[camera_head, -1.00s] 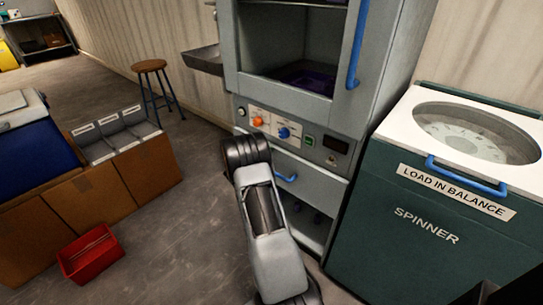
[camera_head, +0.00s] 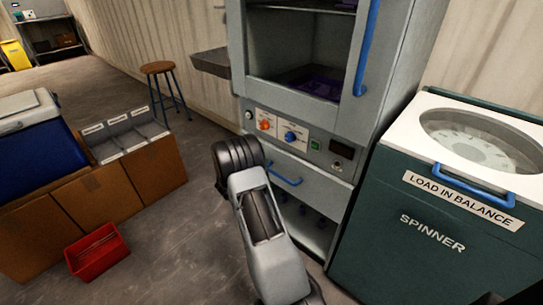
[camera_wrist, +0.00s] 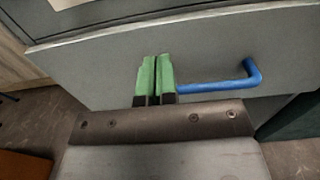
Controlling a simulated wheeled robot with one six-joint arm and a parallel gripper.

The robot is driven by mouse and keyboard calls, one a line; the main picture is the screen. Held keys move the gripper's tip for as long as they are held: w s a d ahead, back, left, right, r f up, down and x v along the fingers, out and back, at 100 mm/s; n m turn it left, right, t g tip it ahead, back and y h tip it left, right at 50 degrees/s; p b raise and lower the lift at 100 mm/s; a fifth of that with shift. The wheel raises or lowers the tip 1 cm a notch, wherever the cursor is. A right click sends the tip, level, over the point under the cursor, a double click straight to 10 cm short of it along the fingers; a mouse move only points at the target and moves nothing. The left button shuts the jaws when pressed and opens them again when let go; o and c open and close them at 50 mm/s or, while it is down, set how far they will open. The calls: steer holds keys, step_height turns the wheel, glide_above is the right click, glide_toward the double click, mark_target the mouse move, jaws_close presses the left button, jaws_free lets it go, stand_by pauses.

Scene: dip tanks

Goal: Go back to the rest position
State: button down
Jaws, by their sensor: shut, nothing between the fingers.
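My gripper (camera_wrist: 155,76) shows in the wrist view with its two green fingers shut together and nothing between them. It is in front of a grey drawer front (camera_wrist: 100,70). A blue drawer handle (camera_wrist: 215,85) is just to the right of the fingers; whether they touch it I cannot tell. In the head view the same blue handle (camera_head: 285,181) sits low on the grey cabinet (camera_head: 300,165), and my arm stands in front of it, hiding the gripper.
The green spinner (camera_head: 430,225) with a white top stands close on the right. A red bin (camera_head: 97,252) lies on the floor at left, before cardboard boxes (camera_head: 95,200). A stool (camera_head: 165,70) stands behind. Open floor lies between the boxes and cabinet.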

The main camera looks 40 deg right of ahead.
steer(key=a, duration=0.7)
steer(key=shift+s+a+p, duration=0.3)
steer(key=shift+s+p, duration=0.05)
